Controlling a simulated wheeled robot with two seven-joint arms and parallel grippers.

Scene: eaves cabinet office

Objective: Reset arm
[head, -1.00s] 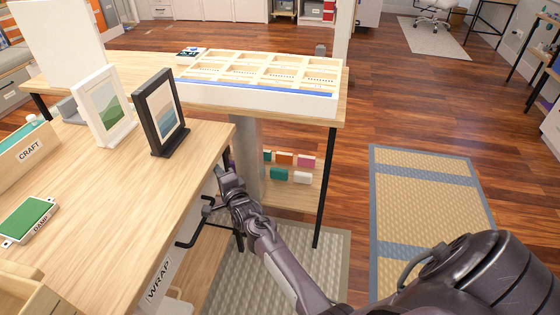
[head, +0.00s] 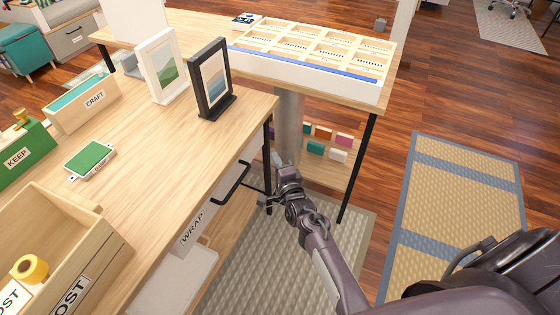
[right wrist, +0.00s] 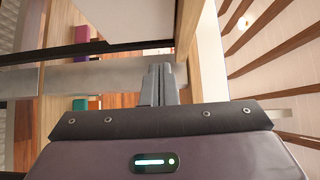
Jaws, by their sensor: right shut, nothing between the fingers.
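My right gripper (head: 268,200) is in front of the wooden desk (head: 150,195), close to the black handle (head: 232,184) of the desk's front. A gap seems to lie between the gripper and that handle. In the right wrist view the gripper's two fingers (right wrist: 158,84) are together with nothing between them. My right arm reaches up from the lower right over the floor mats. My left gripper is out of view.
A WRAP label (head: 192,228) marks the desk's front. On the desk stand two picture frames, the black one (head: 211,80) nearest the corner, and labelled boxes. A second table (head: 385,98) carries a compartment tray (head: 315,52). A tan mat (head: 465,190) leaves open floor at right.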

